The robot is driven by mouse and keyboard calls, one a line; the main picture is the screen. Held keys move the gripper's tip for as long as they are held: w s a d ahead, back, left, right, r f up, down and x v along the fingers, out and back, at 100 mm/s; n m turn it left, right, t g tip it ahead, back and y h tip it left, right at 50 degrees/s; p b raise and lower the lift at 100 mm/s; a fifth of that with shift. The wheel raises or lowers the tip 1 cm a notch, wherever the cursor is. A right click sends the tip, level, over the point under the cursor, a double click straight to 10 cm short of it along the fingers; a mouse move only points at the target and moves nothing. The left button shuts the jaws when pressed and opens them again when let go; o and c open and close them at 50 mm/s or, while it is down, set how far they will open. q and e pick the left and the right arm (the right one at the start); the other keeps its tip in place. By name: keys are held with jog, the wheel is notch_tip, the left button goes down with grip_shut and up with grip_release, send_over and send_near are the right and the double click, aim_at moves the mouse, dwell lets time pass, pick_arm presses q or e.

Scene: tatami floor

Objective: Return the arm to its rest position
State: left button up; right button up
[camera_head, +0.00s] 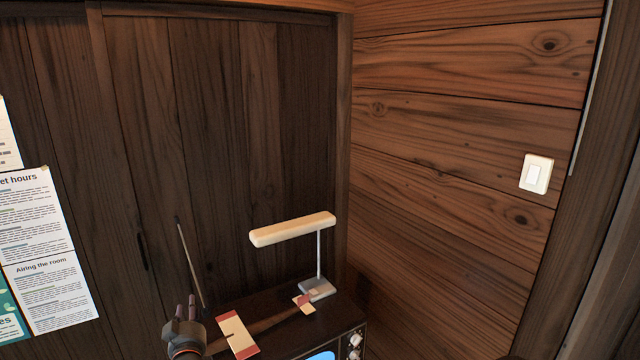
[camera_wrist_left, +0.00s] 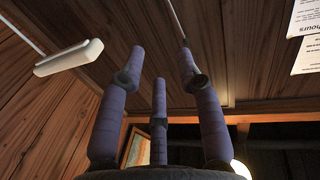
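My left gripper (camera_head: 186,308) is low in the head view, with its purple-grey fingers pointing up. It appears beside the front left of a dark cabinet-like set (camera_head: 285,325); I cannot tell the exact gap. In the left wrist view, its three fingers (camera_wrist_left: 160,65) stand spread apart with nothing between them. Most of my left arm is hidden below the frame. My right gripper is in neither view.
A lamp (camera_head: 293,229) with a cream shade stands on the set, near cream-and-red pieces (camera_head: 238,334). A thin rod (camera_head: 190,265) rises behind the gripper. Papers (camera_head: 50,290) hang at left. A light switch (camera_head: 536,173) is on the right wall.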

pick_arm(q)
jog(key=s+d+f+m+g+h+p, duration=0.1)
jog(key=s+d+f+g+h, duration=0.2)
jog(key=f, duration=0.5)
jog(key=s+d+f+g+h, duration=0.1)
jog(key=s+d+f+g, duration=0.15)
jog(key=d+f, duration=0.4)
jog(key=s+d+f+m+g+h+p, duration=0.1)
jog(key=s+d+f+g+h, duration=0.15)
jog(key=f, duration=0.75)
jog(key=s+d+f+g+h, duration=0.1)
jog(key=s+d+f+g, duration=0.2)
jog(key=s, duration=0.6)
jog(key=s+d+f+g+h, duration=0.1)
jog(key=s+d+f+g, duration=0.2)
jog(key=s+f, duration=0.3)
jog(key=s+d+f+g+h+p, duration=0.1)
jog(key=s+d+f, duration=0.3)
jog(key=s, duration=0.9)
jog(key=shift+s+d+f+g, duration=0.2)
jog(key=shift+d+f+g, duration=0.1)
jog(key=shift+d+g, duration=0.6)
jog(key=shift+h, duration=0.25)
